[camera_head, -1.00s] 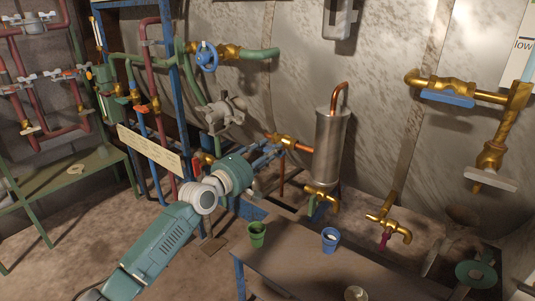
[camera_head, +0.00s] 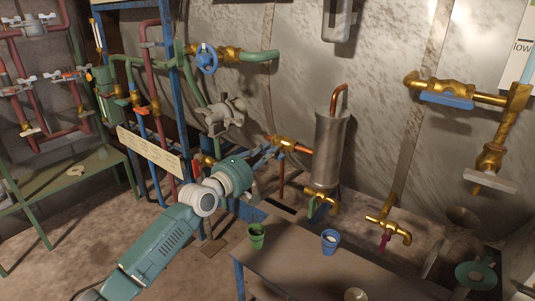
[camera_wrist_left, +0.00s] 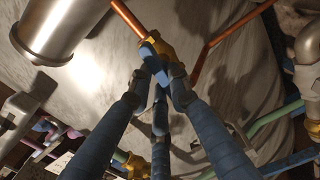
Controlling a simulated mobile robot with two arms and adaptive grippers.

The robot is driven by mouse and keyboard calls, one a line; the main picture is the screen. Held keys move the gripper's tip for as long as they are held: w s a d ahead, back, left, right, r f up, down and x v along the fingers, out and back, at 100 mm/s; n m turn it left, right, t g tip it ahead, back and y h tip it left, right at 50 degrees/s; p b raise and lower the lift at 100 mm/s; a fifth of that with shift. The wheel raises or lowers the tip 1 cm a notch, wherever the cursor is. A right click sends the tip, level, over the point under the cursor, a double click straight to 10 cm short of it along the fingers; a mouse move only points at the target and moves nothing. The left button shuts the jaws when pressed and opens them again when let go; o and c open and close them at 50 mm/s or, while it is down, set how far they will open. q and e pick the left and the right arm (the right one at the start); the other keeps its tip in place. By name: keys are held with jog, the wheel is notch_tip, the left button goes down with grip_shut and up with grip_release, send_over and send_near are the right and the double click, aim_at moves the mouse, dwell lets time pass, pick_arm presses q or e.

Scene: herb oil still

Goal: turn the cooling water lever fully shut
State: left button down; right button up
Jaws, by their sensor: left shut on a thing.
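A brass valve (camera_head: 289,145) with a blue lever sits on the copper pipe beside the metal cylinder. In the left wrist view the valve body (camera_wrist_left: 160,45) and the blue lever (camera_wrist_left: 152,62) show at the centre. My left gripper (camera_head: 272,152) reaches up to this valve from the left. In the wrist view its blue fingers (camera_wrist_left: 162,82) are closed around the lower part of the lever and partly cover it. In the head view the lever is hard to tell from the blue fingers. My right gripper is in neither view.
The metal cylinder (camera_head: 329,150) stands just right of the valve. A brass tap (camera_head: 321,198) is below it. A green cup (camera_head: 257,236) and a blue cup (camera_head: 330,242) stand on the table (camera_head: 290,268). A paper sign (camera_head: 150,150) and blue posts are on the left.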

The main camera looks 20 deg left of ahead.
pick_arm(q)
jog(key=shift+s+d+f+m+p, duration=0.15)
jog(key=shift+m+p, duration=1)
jog(key=shift+m, duration=3.1)
jog(key=shift+w+d+f+m+p, duration=0.1)
jog(key=shift+m+p, duration=1.05)
jog(key=shift+m, duration=3.1)
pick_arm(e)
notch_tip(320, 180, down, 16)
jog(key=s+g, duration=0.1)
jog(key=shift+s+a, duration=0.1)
pick_arm(q)
jog(key=c, duration=1.6)
grip_release()
jog(key=shift+s, duration=0.1)
jog(key=v, duration=1.2)
